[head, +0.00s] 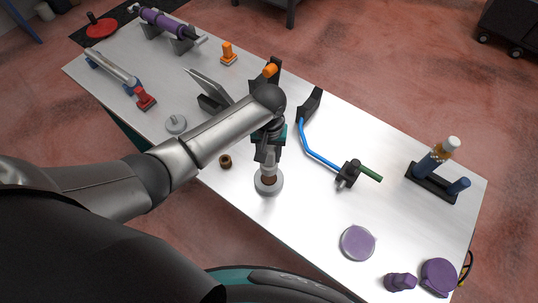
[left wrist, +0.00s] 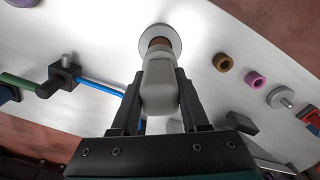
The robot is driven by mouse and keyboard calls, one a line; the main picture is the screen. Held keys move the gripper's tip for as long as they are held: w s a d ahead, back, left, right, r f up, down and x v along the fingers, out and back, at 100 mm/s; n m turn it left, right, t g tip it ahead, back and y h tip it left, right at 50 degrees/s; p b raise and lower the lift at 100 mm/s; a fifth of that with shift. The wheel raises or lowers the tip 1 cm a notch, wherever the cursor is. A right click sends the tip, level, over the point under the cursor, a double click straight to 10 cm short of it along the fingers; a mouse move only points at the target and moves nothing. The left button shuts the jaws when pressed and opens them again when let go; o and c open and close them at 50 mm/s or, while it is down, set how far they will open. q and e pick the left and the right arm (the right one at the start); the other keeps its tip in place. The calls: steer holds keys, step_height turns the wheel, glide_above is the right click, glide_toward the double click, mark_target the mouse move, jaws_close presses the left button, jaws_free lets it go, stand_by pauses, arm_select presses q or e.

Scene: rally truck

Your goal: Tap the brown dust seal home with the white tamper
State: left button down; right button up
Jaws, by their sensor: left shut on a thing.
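My left gripper (head: 267,155) points down over the middle of the table and is shut on the white tamper (head: 268,170). The tamper also shows between the fingers in the left wrist view (left wrist: 160,85). Just beyond the tamper's end is a brown piece, which looks like the dust seal (left wrist: 160,43), on a round pale grey base (left wrist: 172,33). In the head view the brown seal (head: 270,180) shows only in part below the tamper. I cannot tell whether tamper and seal touch. My right gripper is not in view.
A brass-brown ring (head: 225,161) lies left of the base, and a pink ring (left wrist: 253,79) shows in the left wrist view. A blue bent rod (head: 318,157) in black holders stands to the right. A purple-topped disc (head: 358,243) lies at front right, with bare table between.

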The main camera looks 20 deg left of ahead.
arm_select(q)
step_height(320, 180, down, 7)
steer(key=b, duration=0.4)
steer(key=shift+b, duration=0.4)
steer(key=shift+r+p, duration=0.45)
step_height(320, 180, up, 3)
steer(key=p, duration=0.4)
steer(key=shift+r, duration=0.15)
steer(key=shift+w, duration=0.1)
steer(key=shift+r, duration=1.3)
